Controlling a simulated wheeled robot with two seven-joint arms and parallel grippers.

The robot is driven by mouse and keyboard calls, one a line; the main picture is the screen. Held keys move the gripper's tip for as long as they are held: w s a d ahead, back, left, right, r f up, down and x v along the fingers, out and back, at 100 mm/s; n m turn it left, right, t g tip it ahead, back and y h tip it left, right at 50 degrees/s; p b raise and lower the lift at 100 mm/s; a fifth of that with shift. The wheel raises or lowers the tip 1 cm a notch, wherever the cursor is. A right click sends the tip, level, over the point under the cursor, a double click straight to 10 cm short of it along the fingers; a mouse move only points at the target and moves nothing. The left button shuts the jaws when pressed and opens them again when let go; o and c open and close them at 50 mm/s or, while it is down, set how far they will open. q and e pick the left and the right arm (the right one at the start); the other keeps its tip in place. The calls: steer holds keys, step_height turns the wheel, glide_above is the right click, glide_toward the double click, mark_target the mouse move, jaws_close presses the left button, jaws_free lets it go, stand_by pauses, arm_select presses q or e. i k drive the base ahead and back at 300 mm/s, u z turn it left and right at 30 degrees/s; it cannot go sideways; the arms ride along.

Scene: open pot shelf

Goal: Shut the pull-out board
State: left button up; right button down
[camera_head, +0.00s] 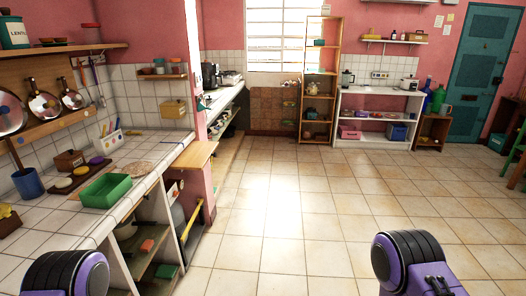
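A light wooden board (195,154), which looks like the pull-out board, juts out at about counter height past the white tiled counter (131,182), toward the open floor. Its top is bare and it looks level. I cannot tell how far out it is. My two grippers are out of view. Only purple and black parts of my arms show at the bottom left and bottom right, well short of the board.
The counter holds a green tray (106,190), a blue mug (28,183) and a wooden box (69,161). Open shelves (146,262) with items lie below it. The tiled floor (290,215) is clear. A tall wooden shelf (321,70) stands at the back.

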mark_target(195, 157)
steer(key=z, duration=0.55)
steer(key=i, duration=2.55)
steer(key=u, duration=1.4)
steer(key=i, duration=0.75)
steer(key=u, duration=0.55)
